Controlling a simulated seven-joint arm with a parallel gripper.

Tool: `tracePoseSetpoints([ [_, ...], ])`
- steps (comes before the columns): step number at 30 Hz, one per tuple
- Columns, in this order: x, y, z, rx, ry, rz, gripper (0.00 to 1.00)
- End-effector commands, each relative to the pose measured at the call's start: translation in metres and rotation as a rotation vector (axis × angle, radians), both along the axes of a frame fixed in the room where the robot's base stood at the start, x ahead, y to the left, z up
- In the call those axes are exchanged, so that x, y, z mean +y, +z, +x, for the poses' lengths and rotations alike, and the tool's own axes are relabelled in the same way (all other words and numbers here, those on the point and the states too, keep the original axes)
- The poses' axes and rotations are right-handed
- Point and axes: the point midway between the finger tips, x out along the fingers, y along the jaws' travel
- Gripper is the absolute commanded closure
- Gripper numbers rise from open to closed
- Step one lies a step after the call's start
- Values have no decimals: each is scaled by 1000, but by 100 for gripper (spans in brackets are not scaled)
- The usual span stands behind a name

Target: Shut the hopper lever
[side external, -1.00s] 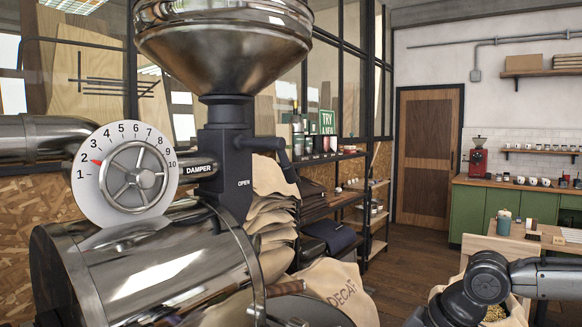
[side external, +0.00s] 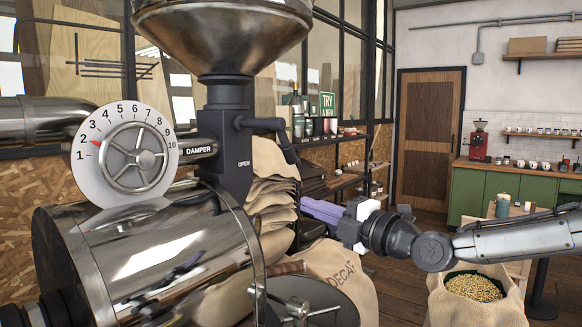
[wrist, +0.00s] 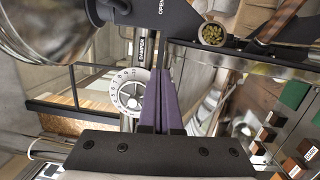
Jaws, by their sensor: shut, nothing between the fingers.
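The hopper lever (side external: 265,124) is a dark arm on the right side of the black hopper neck (side external: 228,150). In the wrist view the fingers (wrist: 168,75) reach toward the neck, where part of the OPEN label shows at the top. I cannot clearly make out the lever there.
The metal drum (side external: 150,260) and the damper dial (side external: 126,158) stand left of my gripper. Stacked sacks (side external: 270,190) lie behind the neck. A DECAF sack (side external: 338,278) is below my gripper, and an open bean sack (side external: 440,305) stands at the lower right.

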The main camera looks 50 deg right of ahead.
Motion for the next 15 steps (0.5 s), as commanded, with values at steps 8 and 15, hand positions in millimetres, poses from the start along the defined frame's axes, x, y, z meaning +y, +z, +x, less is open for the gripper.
tracePoseSetpoints([
  [8, -49, 27, 23, -110, -352, -449, 100],
  [15, -52, -2, 49, -45, -387, -481, 100],
])
